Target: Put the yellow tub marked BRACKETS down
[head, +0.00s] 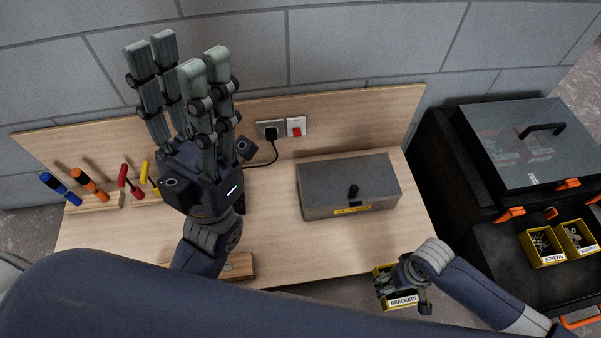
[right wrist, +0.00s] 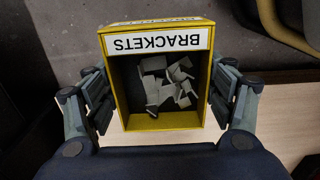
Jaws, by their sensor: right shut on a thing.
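The yellow tub marked BRACKETS (head: 404,302) is in my right gripper (head: 402,284), near the front right edge of the bench in the head view. In the right wrist view the tub (right wrist: 160,122) sits between the two fingers of the gripper (right wrist: 160,95), which press on its side walls. It holds several pale brackets (right wrist: 172,83), and its white label faces the camera. My left gripper (head: 180,65) is raised over the left of the bench, fingers up, apart and empty.
The wooden bench (head: 270,235) carries a grey metal box (head: 345,180) and screwdrivers in a rack (head: 95,203). A socket with a plug (head: 270,130) is on the backboard. At right, a black tool chest (head: 495,260) holds yellow tubs marked SCREWS (head: 545,260) and another (head: 580,253). Bench between is clear.

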